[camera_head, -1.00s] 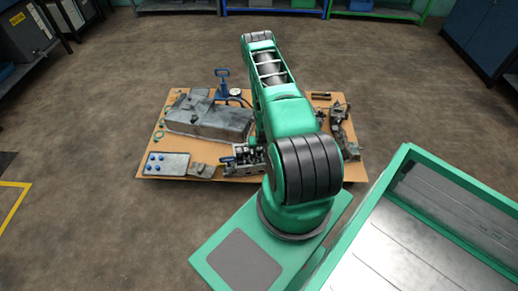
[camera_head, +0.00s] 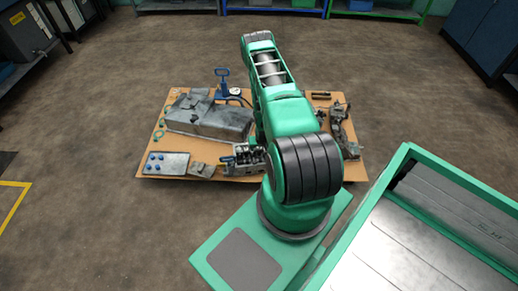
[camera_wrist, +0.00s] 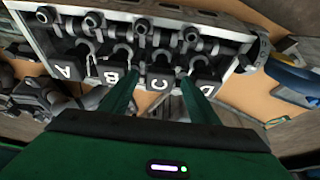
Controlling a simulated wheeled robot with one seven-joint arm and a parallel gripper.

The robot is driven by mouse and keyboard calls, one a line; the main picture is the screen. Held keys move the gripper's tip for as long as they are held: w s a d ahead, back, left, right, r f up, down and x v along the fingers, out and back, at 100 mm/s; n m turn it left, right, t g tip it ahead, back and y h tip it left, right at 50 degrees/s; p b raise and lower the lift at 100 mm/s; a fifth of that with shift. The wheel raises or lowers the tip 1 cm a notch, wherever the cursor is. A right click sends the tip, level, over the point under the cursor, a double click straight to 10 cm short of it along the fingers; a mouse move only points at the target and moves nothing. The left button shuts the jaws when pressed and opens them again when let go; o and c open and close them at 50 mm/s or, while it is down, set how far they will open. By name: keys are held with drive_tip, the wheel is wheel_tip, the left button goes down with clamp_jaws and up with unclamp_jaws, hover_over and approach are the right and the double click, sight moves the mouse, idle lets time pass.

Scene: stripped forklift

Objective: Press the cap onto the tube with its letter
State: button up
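In the wrist view, a grey metal rack (camera_wrist: 248,50) holds a row of dark blocks lettered A (camera_wrist: 66,71), B (camera_wrist: 111,78), C (camera_wrist: 158,84) and D (camera_wrist: 206,88). Bent metal tubes and dark round ends rise behind the letters. My gripper (camera_wrist: 157,82) points at the rack with its two green fingers apart, one on each side of the C block. I see nothing held between them. Whether the fingertips touch the rack is unclear. In the head view the rack (camera_head: 245,162) sits at the board's near edge; my arm hides the gripper. No loose lettered cap can be made out.
The wooden board (camera_head: 300,107) also carries a grey tray (camera_head: 178,166) with several blue knobs, a large grey metal housing (camera_head: 215,122), a blue-handled device with a gauge (camera_head: 223,88), and metal parts (camera_head: 343,132) at right. A blue-handled item (camera_wrist: 292,76) lies right of the rack.

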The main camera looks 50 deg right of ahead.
drive_tip(key=shift+r, duration=0.1)
drive_tip(key=v, duration=1)
drive_tip(key=shift+s+r, duration=0.15)
drive_tip(key=shift+r, duration=0.05)
drive_tip(key=shift+a, duration=0.1)
